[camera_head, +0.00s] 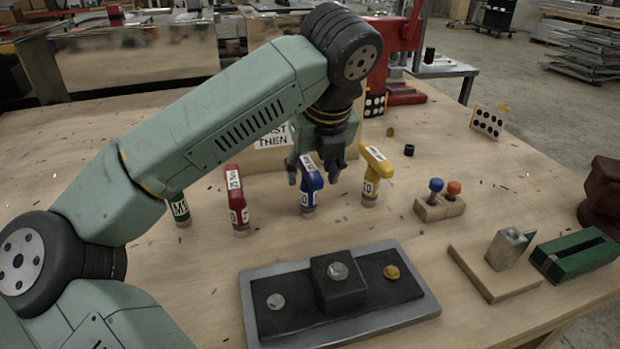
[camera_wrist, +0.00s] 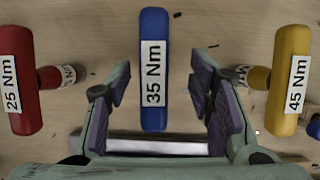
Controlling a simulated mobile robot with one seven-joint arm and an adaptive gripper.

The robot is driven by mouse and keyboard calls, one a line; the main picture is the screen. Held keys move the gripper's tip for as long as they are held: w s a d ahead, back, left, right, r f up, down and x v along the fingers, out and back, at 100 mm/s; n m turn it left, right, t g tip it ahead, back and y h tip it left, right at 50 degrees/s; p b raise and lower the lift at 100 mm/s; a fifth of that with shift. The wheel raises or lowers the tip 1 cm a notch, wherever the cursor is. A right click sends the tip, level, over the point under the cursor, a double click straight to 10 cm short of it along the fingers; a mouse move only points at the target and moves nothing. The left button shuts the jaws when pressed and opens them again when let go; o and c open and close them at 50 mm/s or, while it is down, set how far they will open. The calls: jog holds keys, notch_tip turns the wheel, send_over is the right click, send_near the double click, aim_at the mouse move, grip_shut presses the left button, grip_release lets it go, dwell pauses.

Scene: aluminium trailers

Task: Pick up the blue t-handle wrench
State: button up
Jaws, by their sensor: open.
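The blue t-handle wrench (camera_head: 310,184) stands upright on the wooden table in the head view. In the wrist view its blue handle (camera_wrist: 154,30) carries a white "35 Nm" label and lies between the two fingers. My gripper (camera_head: 318,168) is open, close to the blue handle and just behind it in the head view. In the wrist view my gripper (camera_wrist: 163,95) has one finger on each side of the handle, with a gap on both sides. The lower shaft of the wrench is hidden under its handle in the wrist view.
A red t-handle wrench (camera_head: 237,200) stands to the left and a yellow one (camera_head: 374,175) to the right. A green one (camera_head: 180,210) is partly behind my arm. A grey tray (camera_head: 430,305) with a black block lies in front. A small wooden holder (camera_head: 428,212) stands right.

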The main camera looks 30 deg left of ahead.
aim_at(306, 184)
jog(key=p+x, duration=0.1)
jog(key=x, duration=0.4)
jog(key=shift+s+a+p, duration=0.1)
jog(key=shift+a+p, duration=0.15)
jog(key=shift+p, duration=0.15)
jog(key=shift+c, duration=0.2)
grip_shut()
dwell(0.3)
